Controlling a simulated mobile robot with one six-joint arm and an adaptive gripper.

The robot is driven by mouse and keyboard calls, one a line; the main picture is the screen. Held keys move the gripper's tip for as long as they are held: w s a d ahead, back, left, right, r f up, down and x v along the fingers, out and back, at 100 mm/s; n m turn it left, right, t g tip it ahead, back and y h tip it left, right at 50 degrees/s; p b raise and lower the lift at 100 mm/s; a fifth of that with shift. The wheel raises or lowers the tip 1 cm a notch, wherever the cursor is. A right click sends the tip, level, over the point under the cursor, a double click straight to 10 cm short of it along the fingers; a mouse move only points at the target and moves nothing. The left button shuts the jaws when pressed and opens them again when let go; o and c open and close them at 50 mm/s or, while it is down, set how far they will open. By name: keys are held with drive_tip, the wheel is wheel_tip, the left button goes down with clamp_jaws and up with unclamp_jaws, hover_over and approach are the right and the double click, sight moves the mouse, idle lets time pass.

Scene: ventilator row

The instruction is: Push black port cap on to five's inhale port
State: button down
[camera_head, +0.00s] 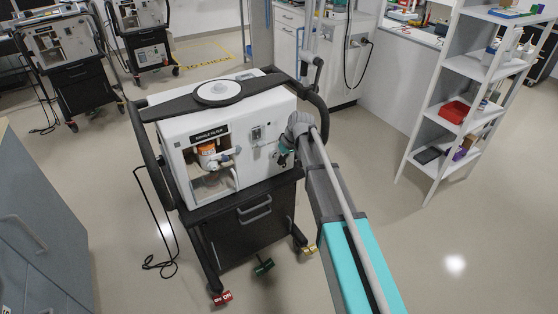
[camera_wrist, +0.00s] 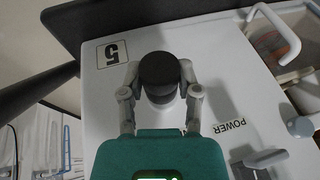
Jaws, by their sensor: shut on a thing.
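The black port cap (camera_wrist: 160,70) is between the fingers of my gripper (camera_wrist: 160,83) in the wrist view. My gripper is shut on it, close to the white front panel (camera_wrist: 225,85) of the ventilator marked "5" (camera_wrist: 111,53). A grey rounded part shows just below the cap, and the cap hides what is behind it. I cannot tell whether the cap touches or sits on the inhale port. In the head view, my gripper (camera_head: 285,156) is at the right of the front of the ventilator (camera_head: 185,129), and the cap cannot be made out there.
A black cart (camera_head: 225,235) carries the ventilator. An open bay with an orange-topped part (camera_head: 208,149) is left of my gripper. A power switch (camera_wrist: 260,160) and grey knob (camera_wrist: 300,126) are near the fingers. White shelves (camera_head: 440,125) stand right; open floor lies between.

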drive_tip(key=shift+w+a, duration=0.45)
drive_tip(key=shift+w, duration=0.2)
idle(1.0)
drive_tip(key=shift+c, duration=1.2)
unclamp_jaws()
drive_tip(key=shift+s+d, duration=0.15)
drive_tip(key=shift+s, duration=0.1)
drive_tip(key=s+d+f+m+g+h, duration=0.1)
drive_tip(key=s+d+m+h, duration=0.15)
drive_tip(key=s+d, duration=1)
drive_tip(key=s+d+m+h, duration=0.2)
drive_tip(key=s+d+m, duration=0.2)
drive_tip(key=s+d, duration=0.85)
wheel_tip(320, 180, up, 18)
drive_tip(key=s+a+p, duration=0.1)
drive_tip(key=a+p, duration=0.1)
drive_tip(key=p, duration=1.6)
drive_tip(key=shift+a+r+p, duration=0.25)
drive_tip(key=shift+a+p, duration=0.15)
